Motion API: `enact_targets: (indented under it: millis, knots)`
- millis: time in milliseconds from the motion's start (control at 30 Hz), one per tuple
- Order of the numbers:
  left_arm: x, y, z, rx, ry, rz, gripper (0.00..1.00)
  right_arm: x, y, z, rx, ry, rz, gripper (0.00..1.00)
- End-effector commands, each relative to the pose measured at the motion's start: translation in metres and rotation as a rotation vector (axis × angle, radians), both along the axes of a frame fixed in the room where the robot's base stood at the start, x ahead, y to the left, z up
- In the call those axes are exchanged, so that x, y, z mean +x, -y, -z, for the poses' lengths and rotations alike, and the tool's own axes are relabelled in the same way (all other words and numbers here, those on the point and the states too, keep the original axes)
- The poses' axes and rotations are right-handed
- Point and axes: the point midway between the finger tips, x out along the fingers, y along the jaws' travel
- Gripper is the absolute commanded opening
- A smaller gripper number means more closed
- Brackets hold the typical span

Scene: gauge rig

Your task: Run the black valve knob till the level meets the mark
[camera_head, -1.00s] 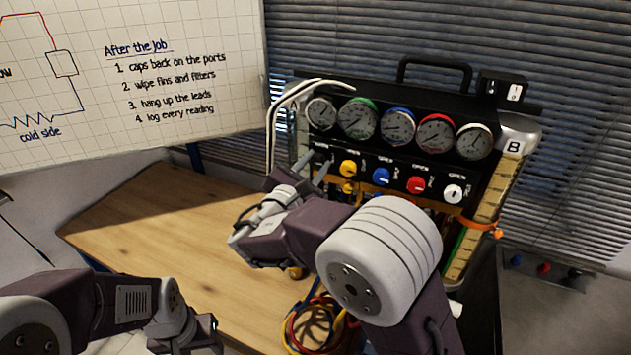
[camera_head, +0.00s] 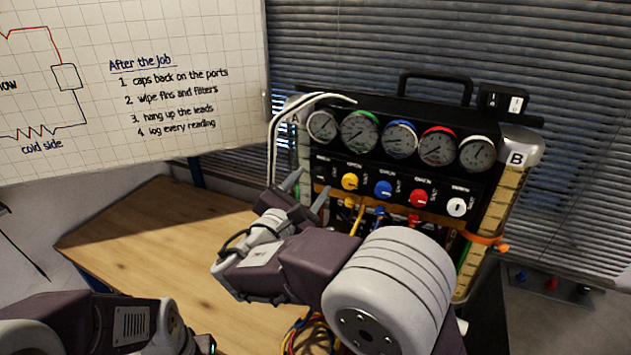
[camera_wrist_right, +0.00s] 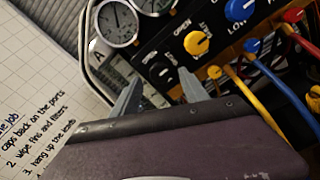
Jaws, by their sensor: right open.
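The black valve knob (camera_wrist_right: 160,72) is at the left end of the knob row, left of the yellow knob (camera_wrist_right: 195,43). In the head view it is dark and hard to pick out behind my gripper. My right gripper (camera_head: 307,188) is open, its two fingers pointing at the panel. In the wrist view the fingers stand on either side of the knob; I cannot tell whether they touch it. A scaled column marked B (camera_head: 494,205) stands at the rig's right, with an orange band (camera_head: 482,239) round it. The column at A is partly hidden. The liquid level is unclear. My left gripper (camera_head: 207,346) is mostly cut off.
Several gauges (camera_head: 399,139) line the panel top. Blue (camera_head: 383,188), red (camera_head: 416,196) and white (camera_head: 457,207) knobs sit to the right. Coloured hoses (camera_wrist_right: 262,95) hang below the knobs. White leads (camera_head: 272,140) loop at the rig's left. The wooden bench (camera_head: 150,235) is bare at left.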

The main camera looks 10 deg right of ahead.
Motion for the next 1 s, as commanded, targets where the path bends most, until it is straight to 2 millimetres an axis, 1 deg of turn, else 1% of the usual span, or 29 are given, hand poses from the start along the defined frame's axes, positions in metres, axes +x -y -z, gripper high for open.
enact_targets:
  millis: [33,100,200,300,433,1000]
  knots:
    - [0.0,0.0,0.006,0.0,0.0,0.0,0.52,-0.01,-0.008,0.003,0.001,0.002,-0.006,0.52]
    - [0.0,0.0,0.009,0.0,0.0,0.0,0.52,-0.023,-0.017,0.003,0.0,0.001,-0.006,0.52]
    - [0.0,0.0,0.012,0.0,0.0,0.0,0.52,-0.038,-0.026,0.002,0.001,0.001,-0.005,0.52]
    - [0.0,0.0,0.013,0.0,0.0,0.0,0.52,-0.046,-0.031,0.001,0.0,0.0,-0.003,0.52]
    - [0.0,0.0,0.013,0.0,0.0,0.0,0.52,-0.049,-0.033,0.0,0.0,0.0,0.0,0.52]
    - [0.0,0.0,0.012,0.0,0.0,0.0,0.52,-0.049,-0.032,0.0,0.0,0.0,-0.001,0.52]
